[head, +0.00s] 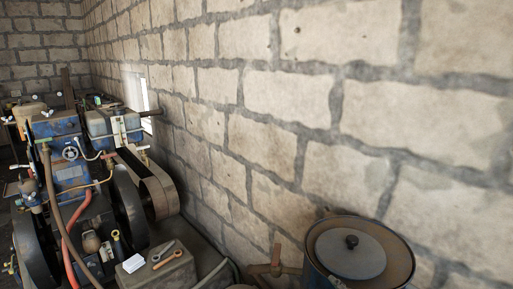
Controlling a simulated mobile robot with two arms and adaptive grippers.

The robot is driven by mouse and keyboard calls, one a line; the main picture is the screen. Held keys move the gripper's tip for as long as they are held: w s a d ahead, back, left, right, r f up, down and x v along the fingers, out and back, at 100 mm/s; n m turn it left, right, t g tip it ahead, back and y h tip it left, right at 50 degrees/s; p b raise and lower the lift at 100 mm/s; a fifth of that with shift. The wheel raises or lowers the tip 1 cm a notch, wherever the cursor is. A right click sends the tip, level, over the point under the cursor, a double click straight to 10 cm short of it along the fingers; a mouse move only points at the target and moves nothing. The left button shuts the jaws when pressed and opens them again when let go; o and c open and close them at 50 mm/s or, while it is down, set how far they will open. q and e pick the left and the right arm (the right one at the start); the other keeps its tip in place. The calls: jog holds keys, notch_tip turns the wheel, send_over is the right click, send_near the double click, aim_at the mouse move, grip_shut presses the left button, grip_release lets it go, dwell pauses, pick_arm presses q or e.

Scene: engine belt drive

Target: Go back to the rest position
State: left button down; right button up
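The blue engine (68,150) stands at the left of the head view, with pipes, valves and dark flywheels. A wide brown belt (145,180) runs around a pulley on the engine's right side, near the wall. No gripper of mine shows in this view, so I cannot see the state of either one or what it holds.
A stone block wall (300,110) fills the right side. A dark drum with a round lid (350,252) stands at the lower right. A grey box (158,270) in front of the engine carries wrench-like tools (165,256) and a white item (133,263).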

jog(key=s+d+f+m+g+h, duration=0.1)
jog(key=s+d+f+m+g, duration=0.25)
jog(key=s+f, duration=0.4)
jog(key=s+d+f+m+g, duration=0.2)
jog(key=s+f+g, duration=0.2)
jog(key=s, duration=0.6)
jog(key=s+d+f+m+g+h, duration=0.1)
jog(key=s+d+f+m+g, duration=0.15)
jog(key=s+f, duration=0.45)
notch_tip(320, 180, down, 25)
jog(key=s+g+b, duration=0.2)
jog(key=s, duration=0.1)
jog(key=s+d+f+g+b, duration=0.1)
jog(key=s+d+f+b, duration=0.1)
jog(key=s+f, duration=1.5)
notch_tip(320, 180, down, 2)
jog(key=shift+d+f, duration=0.15)
jog(key=shift+d, duration=0.25)
